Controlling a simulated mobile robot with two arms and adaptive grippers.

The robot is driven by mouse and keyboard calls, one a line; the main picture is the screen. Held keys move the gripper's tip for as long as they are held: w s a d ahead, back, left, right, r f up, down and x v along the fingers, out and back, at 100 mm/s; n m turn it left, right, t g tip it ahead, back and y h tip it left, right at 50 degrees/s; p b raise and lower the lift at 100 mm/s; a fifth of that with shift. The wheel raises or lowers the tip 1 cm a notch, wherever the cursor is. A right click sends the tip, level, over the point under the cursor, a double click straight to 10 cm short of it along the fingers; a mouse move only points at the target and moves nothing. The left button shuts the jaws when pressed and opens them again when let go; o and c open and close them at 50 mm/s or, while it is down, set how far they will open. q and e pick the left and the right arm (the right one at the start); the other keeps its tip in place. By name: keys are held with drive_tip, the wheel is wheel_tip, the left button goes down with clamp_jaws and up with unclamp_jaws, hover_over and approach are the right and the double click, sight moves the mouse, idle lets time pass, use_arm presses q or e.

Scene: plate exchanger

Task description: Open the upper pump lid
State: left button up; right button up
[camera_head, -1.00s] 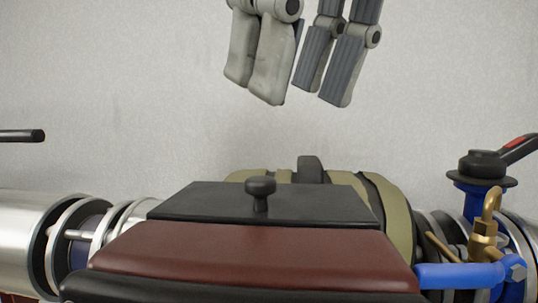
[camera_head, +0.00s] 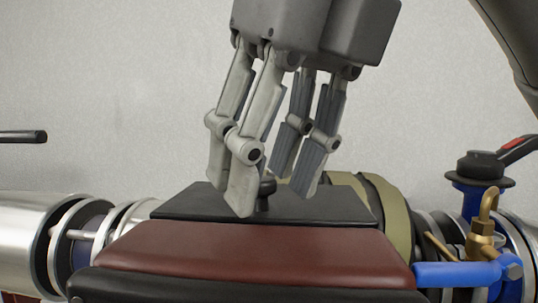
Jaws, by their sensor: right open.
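The upper pump lid (camera_head: 335,206) is a flat black plate on top of the pump's dark red housing (camera_head: 245,250). A black knob (camera_head: 266,188) stands up from the middle of the lid, partly hidden by a finger. My right gripper (camera_head: 273,198) comes down from above with its fingers apart. One pair of fingers is to the left of the knob and the other to its right. I cannot tell whether any finger touches the knob. The lid lies flat on the housing. My left gripper is not in view.
A silver pipe (camera_head: 22,235) with flanges runs to the left. On the right are a blue valve with a black cap (camera_head: 480,167), a brass fitting (camera_head: 483,230) and a blue pipe (camera_head: 455,274). A black bar (camera_head: 22,136) juts in at the left edge. The space above the lid is otherwise clear.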

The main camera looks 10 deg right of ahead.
sight(273, 199)
drive_tip(key=shift+w, duration=0.1)
clamp_jaws()
drive_tip(key=shift+w+d+r+g+y, duration=0.15)
drive_tip(key=shift+w+r+g+y, duration=0.15)
drive_tip(key=shift+r+g, duration=0.3)
drive_tip(key=shift+w+d+r+g+y, duration=0.1)
drive_tip(key=shift+w+r+g+y, duration=0.1)
drive_tip(key=shift+w+r+g, duration=0.35)
drive_tip(key=shift+w+d+r+m+g, duration=0.1)
drive_tip(key=shift+w+r+m+g, duration=0.1)
drive_tip(key=shift+g, duration=0.45)
drive_tip(key=shift+w+d+r+m+g, duration=0.1)
drive_tip(key=shift+w+g, duration=0.05)
drive_tip(key=shift+g, duration=0.45)
drive_tip(key=shift+w, duration=0.1)
drive_tip(key=shift+w+r+y, duration=0.15)
drive_tip(key=shift+r+y, duration=0.15)
drive_tip(key=shift+d+r, duration=0.1)
drive_tip(key=shift+r, duration=0.05)
